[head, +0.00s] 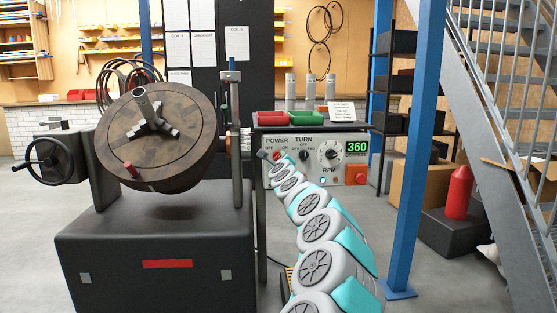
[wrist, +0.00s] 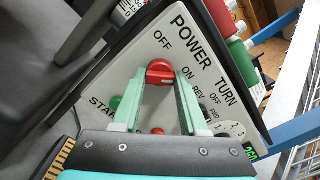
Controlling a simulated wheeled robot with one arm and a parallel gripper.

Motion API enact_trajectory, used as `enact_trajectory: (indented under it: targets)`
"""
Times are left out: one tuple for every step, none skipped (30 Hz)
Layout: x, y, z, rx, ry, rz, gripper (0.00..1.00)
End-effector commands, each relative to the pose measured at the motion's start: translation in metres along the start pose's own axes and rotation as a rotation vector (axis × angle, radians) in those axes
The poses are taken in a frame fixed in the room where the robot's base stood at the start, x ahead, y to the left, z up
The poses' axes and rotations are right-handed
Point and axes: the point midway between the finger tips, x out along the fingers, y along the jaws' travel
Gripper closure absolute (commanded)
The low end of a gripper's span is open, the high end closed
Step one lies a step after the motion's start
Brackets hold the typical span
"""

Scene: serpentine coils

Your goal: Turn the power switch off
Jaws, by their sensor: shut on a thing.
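The power switch is a red rotary knob (wrist: 160,72) on the pale control panel (wrist: 135,78), below the OFF label and left of the ON label in the wrist view. The knob's bar lies roughly across the wrist picture, with one end towards ON. My gripper (wrist: 164,77) has its two green fingers on either side of the knob, shut on it. In the head view the panel (head: 328,181) stands right of the big machine, and my arm reaches up to its left end.
The coiling machine (head: 160,240) stands left, a blue post (head: 413,150) right.

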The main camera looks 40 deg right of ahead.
Motion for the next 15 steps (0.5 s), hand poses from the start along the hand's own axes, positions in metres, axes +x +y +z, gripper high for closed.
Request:
enact_trajectory:
  targets:
    - [0.0001,0.0009,-0.0002,0.000,0.000,0.002,1.00]
    - [0.0001,0.0011,-0.0002,0.000,0.000,0.002,1.00]
    - [0.0001,0.0011,-0.0002,0.000,0.000,0.002,1.00]
    - [0.0001,0.0012,-0.0002,0.000,0.000,0.002,1.00]
    - [0.0001,0.0012,-0.0002,0.000,0.000,0.002,1.00]
    - [0.0001,0.0012,-0.0003,-0.001,0.000,0.002,1.00]
    - [0.0001,0.0013,-0.0002,-0.003,0.000,0.002,1.00]
    - [0.0001,0.0013,-0.0003,-0.005,0.000,0.002,1.00]
    - [0.0001,0.0013,-0.0004,-0.010,0.000,0.002,1.00]
    - [0.0001,0.0013,-0.0004,-0.016,0.000,0.002,1.00]
    - [0.0001,0.0014,-0.0005,-0.022,0.000,0.002,1.00]
    - [0.0001,0.0012,-0.0005,-0.032,0.000,0.002,1.00]
    - [0.0001,0.0013,-0.0005,-0.042,0.000,0.002,1.00]
    - [0.0001,0.0014,-0.0005,-0.055,0.000,0.002,1.00]
    - [0.0001,0.0013,-0.0005,-0.073,0.000,0.002,1.00]
